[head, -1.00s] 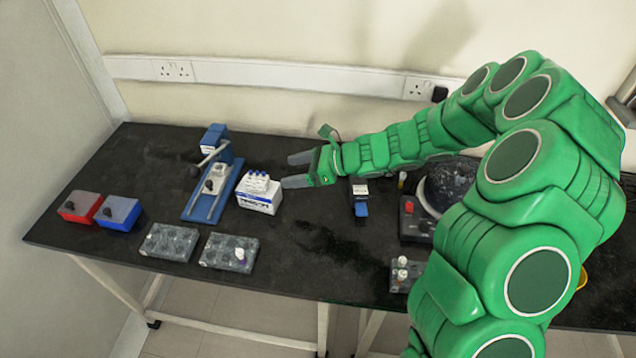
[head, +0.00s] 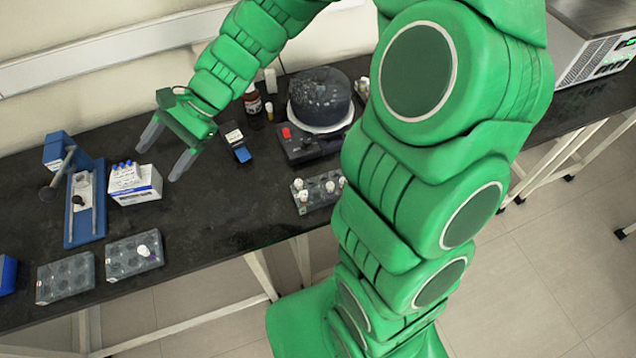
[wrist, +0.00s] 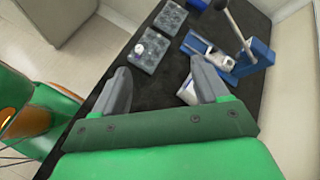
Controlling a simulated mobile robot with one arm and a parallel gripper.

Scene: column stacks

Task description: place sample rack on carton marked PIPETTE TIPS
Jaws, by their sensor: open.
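A white carton with blue print (head: 137,190) stands on the black bench in the head view; its lettering is too small to read. A small white rack with blue-capped tubes (head: 124,174) sits upright on its top. My gripper (head: 158,164) is open and empty, its two fingers apart just behind and right of the carton. In the wrist view, between the open fingers (wrist: 160,66), I see bare bench. Part of the white carton (wrist: 187,93) shows beside the right finger, which hides the rest; the small rack cannot be made out there.
A blue stand with a lever (head: 84,200) is left of the carton. Grey block racks (head: 66,279) and (head: 120,262) lie in front. A blue-black item (head: 238,146), a round dark device (head: 320,98) and another rack (head: 318,192) are right. Bench is clear right of the carton.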

